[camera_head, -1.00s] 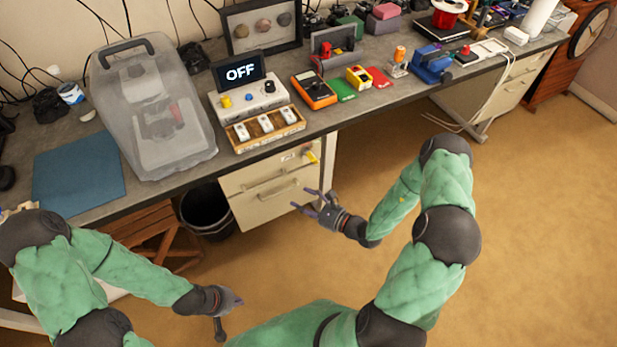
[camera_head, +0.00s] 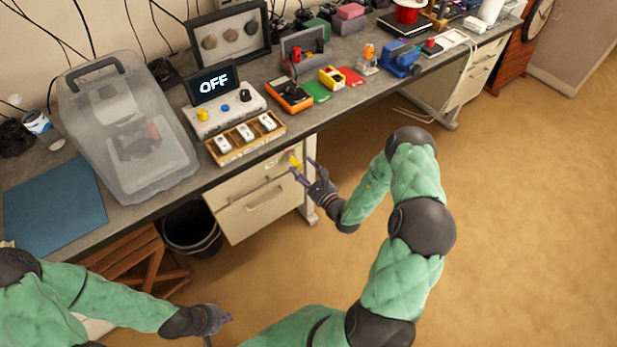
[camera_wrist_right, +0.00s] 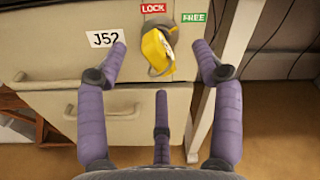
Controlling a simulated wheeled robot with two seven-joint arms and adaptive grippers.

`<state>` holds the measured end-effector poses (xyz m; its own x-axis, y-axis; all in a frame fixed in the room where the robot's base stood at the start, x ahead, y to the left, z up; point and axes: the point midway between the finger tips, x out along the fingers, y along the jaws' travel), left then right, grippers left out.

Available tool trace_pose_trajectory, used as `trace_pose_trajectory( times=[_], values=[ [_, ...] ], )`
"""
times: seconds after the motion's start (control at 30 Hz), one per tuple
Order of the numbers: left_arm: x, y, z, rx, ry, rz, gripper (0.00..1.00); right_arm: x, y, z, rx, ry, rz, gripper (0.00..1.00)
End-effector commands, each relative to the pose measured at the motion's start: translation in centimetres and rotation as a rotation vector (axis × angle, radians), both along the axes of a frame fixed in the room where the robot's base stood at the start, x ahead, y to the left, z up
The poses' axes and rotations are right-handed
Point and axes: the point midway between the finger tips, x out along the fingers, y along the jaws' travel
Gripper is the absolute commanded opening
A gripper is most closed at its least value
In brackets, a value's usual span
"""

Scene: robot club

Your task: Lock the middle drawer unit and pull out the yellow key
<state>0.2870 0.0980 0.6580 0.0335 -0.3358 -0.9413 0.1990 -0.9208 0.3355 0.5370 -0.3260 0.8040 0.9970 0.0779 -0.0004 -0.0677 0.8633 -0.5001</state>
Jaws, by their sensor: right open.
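The drawer unit (camera_head: 262,208) hangs under the workbench, its drawers closed. In the right wrist view its top drawer (camera_wrist_right: 60,65) bears a "J52" label, a red LOCK label (camera_wrist_right: 153,8) and a green FREE label (camera_wrist_right: 194,17). The yellow key (camera_wrist_right: 155,48) sits at the lock below these labels; its slot is hidden. The key also shows in the head view (camera_head: 294,162). My right gripper (camera_head: 304,169) is open, its fingers spread on either side of the key without visibly gripping it. My left gripper (camera_head: 213,320) hangs low, away from the drawers; its fingers are unclear.
The bench above holds a control box with an OFF display (camera_head: 213,85), a tray of switches (camera_head: 245,137) and a multimeter (camera_head: 289,95). A black bin (camera_head: 190,228) stands left of the drawers. A bench leg (camera_wrist_right: 222,65) is close right of my right gripper. Floor to the right is clear.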

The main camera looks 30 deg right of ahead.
Motion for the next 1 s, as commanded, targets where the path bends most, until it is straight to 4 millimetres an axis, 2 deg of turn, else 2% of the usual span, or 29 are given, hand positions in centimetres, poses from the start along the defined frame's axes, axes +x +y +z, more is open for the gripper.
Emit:
trace_pose_trajectory(
  times=[0.2, 0.4, 0.9, 1.0],
  values=[
    [0.0, 0.0, -0.2, 0.000, 0.000, 0.000, 0.00, 2.3, 0.2, 0.1, 0.000, -0.002, 0.001, 0.67],
    [0.0, 0.0, -0.5, 0.000, 0.000, 0.000, 0.00, 3.8, 0.3, 0.0, -0.001, -0.001, 0.001, 0.67],
    [0.0, 0.0, -0.5, 0.000, 0.000, 0.000, 0.00, 4.6, 0.4, 0.1, 0.001, -0.001, 0.000, 0.67],
    [0.0, 0.0, -0.5, 0.000, 0.000, 0.000, 0.00, 4.6, 0.4, 0.1, 0.000, -0.001, 0.001, 0.38]
  ],
)
